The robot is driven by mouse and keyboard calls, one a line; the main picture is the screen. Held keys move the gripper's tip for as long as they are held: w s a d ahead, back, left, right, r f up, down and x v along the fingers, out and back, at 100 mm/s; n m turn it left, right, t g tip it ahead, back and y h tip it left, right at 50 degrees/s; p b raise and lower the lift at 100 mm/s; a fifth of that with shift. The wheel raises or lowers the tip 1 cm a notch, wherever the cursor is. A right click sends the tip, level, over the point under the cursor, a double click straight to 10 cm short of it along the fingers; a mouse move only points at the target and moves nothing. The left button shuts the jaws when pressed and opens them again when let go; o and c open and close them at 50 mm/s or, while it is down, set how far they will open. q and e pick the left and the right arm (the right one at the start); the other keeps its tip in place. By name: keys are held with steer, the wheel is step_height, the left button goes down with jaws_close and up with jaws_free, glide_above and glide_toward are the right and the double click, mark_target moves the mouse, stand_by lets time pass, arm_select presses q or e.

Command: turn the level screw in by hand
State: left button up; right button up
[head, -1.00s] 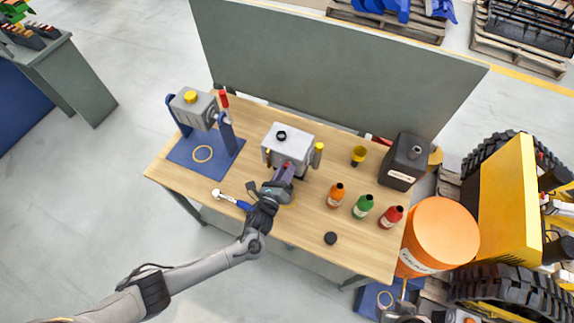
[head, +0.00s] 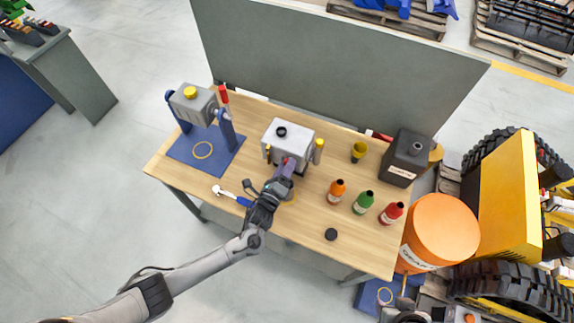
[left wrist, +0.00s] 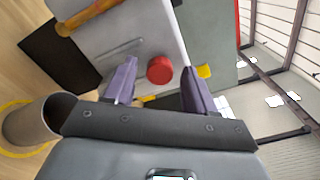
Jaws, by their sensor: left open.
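The level screw is a round red knob (left wrist: 160,70) on the side of a grey metal housing (head: 288,139). My left gripper (head: 286,167) is at the housing's near side in the head view and covers the knob there. In the left wrist view its two purple fingers (left wrist: 160,86) are open, one on each side of the knob's line, with the knob just beyond and between them. I see no clear contact. A dark part of my right arm shows at the bottom right of the head view; its jaws cannot be made out.
Orange (head: 337,191), green (head: 363,202) and red (head: 391,213) bottles stand right of the housing. A blue-handled tool (head: 232,195) lies left of my gripper.

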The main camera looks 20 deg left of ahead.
arm_select(q)
steer(key=n, duration=0.6)
steer(key=shift+n+b, duration=0.3)
steer(key=shift+n, duration=0.1)
steer(key=n, duration=0.4)
steer(key=shift+f, duration=0.1)
steer(key=n, duration=0.3)
steer(key=shift+b, duration=0.3)
steer(key=n, duration=1)
steer(key=shift+n, duration=0.4)
